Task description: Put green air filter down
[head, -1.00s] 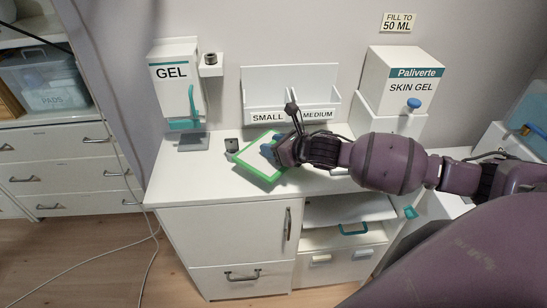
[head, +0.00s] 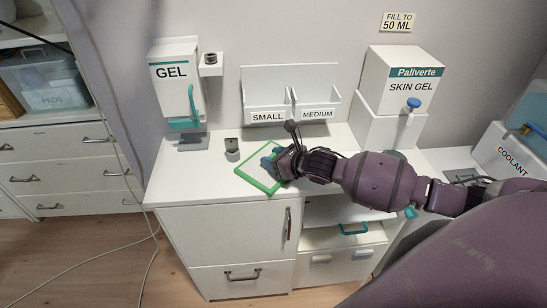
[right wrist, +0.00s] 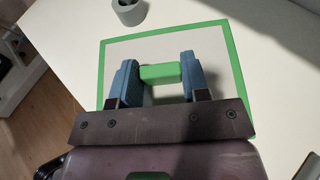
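The green air filter (head: 258,175) is a flat pale panel with a green frame. It appears to lie flat on the white counter near its front edge, though a small gap beneath cannot be ruled out. My right gripper (head: 274,159) is over its upper right part. In the right wrist view, the blue fingers of my right gripper (right wrist: 160,78) stand on either side of the filter's green handle (right wrist: 160,73). My left gripper is not in view.
The white counter (head: 180,183) is clear left of the filter. A small grey object (head: 231,146) sits behind it. Behind are a gel dispenser (head: 172,85), a Small/Medium holder (head: 290,117) and a skin gel box (head: 402,80). A coolant box (head: 500,150) stands right.

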